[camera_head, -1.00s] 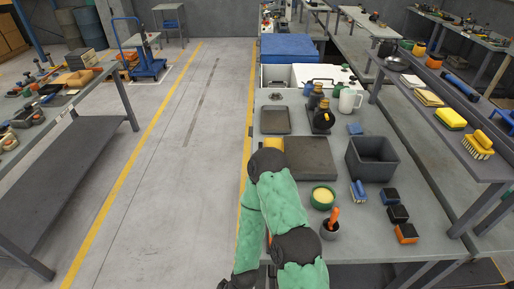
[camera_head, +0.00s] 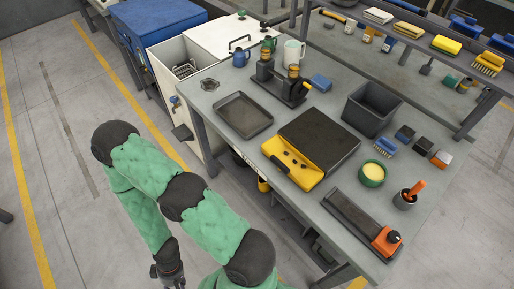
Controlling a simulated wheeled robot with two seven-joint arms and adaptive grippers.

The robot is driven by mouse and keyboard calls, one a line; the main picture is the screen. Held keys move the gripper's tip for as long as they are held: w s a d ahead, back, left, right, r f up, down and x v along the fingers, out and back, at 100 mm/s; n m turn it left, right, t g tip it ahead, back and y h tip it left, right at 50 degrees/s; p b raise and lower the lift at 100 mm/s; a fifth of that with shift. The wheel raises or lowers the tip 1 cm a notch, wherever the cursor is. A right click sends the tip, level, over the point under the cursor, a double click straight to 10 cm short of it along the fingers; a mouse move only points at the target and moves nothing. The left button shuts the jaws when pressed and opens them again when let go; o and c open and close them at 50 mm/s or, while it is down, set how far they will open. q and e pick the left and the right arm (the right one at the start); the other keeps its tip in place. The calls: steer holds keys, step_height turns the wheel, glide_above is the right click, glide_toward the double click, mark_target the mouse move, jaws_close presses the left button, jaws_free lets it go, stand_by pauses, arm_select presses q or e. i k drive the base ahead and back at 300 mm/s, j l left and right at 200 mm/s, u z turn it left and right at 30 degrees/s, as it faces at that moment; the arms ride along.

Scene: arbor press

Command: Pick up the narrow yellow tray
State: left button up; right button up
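I cannot pick out a thing that is clearly a narrow yellow tray. The largest yellow thing is a yellow front piece (camera_head: 283,166) with dark knobs, joined to a dark flat plate (camera_head: 320,138) on the grey workbench (camera_head: 220,92). A small yellow object (camera_head: 263,186) shows below the bench edge, mostly hidden. My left gripper (camera_head: 170,280) is at the bottom left, pointing down beside the bench and away from everything on it. Its fingertips are cut off by the picture's edge. My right gripper is out of view.
A dark shallow tray (camera_head: 243,115), a grey bin (camera_head: 371,109), a green bowl (camera_head: 372,173), a cup with an orange-handled tool (camera_head: 405,197) and a long dark tool with an orange end (camera_head: 365,222) stand on the bench. Open floor (camera_head: 60,150) lies left.

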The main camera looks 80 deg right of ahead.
mark_target(274, 149)
steer(key=i+z, duration=0.3)
steer(key=z, duration=0.15)
steer(key=i+j+z, duration=0.15)
steer(key=i+z, duration=0.15)
steer(key=z, duration=0.2)
steer(key=i+j+z, duration=0.25)
steer(key=z, duration=2.4)
